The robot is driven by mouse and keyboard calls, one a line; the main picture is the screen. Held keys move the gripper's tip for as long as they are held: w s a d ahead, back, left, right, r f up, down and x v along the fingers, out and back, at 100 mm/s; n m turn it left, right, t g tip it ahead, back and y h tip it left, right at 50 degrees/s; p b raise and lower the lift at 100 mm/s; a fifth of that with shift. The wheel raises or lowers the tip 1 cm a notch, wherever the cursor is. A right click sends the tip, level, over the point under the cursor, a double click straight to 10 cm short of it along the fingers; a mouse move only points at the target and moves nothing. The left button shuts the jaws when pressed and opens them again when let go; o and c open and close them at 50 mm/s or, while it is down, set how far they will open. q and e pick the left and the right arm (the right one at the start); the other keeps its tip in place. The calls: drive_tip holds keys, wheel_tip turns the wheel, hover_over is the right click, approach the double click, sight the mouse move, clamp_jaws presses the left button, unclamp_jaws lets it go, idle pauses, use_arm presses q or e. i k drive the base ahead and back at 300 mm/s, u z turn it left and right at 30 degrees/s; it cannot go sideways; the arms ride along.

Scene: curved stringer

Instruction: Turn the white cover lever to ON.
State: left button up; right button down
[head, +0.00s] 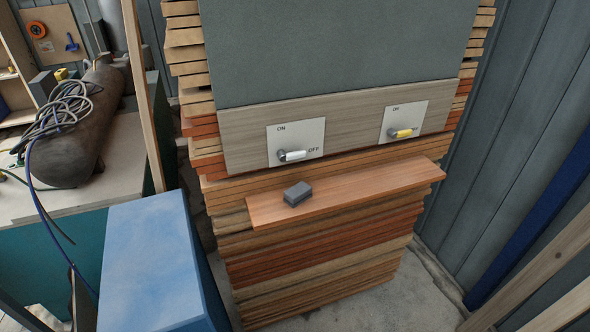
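The white cover lever (293,156) sits on a white plate (310,134) at the left of a wooden board (352,129). The plate has ON printed at its top and OFF at its right. The lever lies roughly horizontal and points right, toward OFF. A second, yellow lever (404,133) is on a similar plate (411,113) farther right. It also points right. Neither of my grippers shows in the head view.
A reddish wooden shelf (355,191) juts out below the levers, with a small dark grey block (297,194) on it. A grey panel (335,50) is above. A blue box (150,260) stands at the lower left, near a bench with a tank (85,125) and hoses.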

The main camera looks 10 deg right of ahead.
sight(283, 157)
drive_tip(key=u, duration=1.6)
drive_tip(key=i, duration=0.55)
drive_tip(key=z, duration=1.55)
